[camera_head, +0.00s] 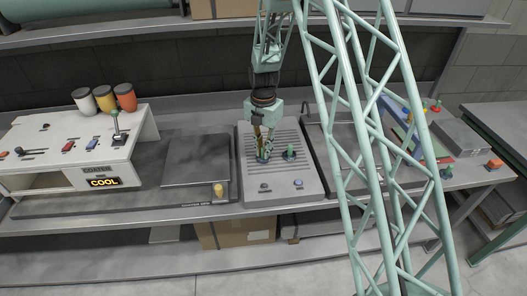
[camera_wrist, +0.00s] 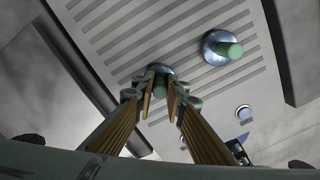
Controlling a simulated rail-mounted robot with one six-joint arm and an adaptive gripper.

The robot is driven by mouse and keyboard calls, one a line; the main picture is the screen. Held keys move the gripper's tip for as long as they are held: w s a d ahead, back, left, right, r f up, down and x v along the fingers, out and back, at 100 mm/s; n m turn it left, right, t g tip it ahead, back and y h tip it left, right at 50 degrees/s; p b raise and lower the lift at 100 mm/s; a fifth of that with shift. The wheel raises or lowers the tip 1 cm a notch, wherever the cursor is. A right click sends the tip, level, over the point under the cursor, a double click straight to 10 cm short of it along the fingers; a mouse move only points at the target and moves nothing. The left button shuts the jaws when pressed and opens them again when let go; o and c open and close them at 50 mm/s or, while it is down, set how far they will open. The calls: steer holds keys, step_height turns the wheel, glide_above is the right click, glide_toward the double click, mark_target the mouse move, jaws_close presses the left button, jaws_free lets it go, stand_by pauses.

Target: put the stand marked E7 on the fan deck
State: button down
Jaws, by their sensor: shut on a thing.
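A grey ridged panel (camera_head: 268,183), which looks like the fan deck, lies in the middle of the bench; its ridges also show in the wrist view (camera_wrist: 125,25). My gripper (camera_head: 263,147) is over its left part, pointing down. In the wrist view my gripper (camera_wrist: 161,92) is shut on the green post of a stand (camera_wrist: 159,70) with a round grey base. That stand's base is at or just above the ridges; I cannot tell if it touches. A second stand (camera_head: 290,152) with a green post stands upright to the right on the panel (camera_wrist: 222,47). No E7 mark is readable.
A white console (camera_head: 75,140) with a lit COOL sign and several cups stands at left. A grey plate (camera_head: 197,160) and a yellow-topped piece (camera_head: 218,190) are left of the panel. A green lattice column crosses the right side.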

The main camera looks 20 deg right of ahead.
mark_target(263, 148)
steer(key=shift+f, duration=0.1)
steer(key=c, duration=2.6)
jaws_free()
steer(key=shift+c, duration=0.2)
step_height(263, 148, up, 12)
steer(key=p, duration=0.1)
steer(key=shift+r, duration=0.25)
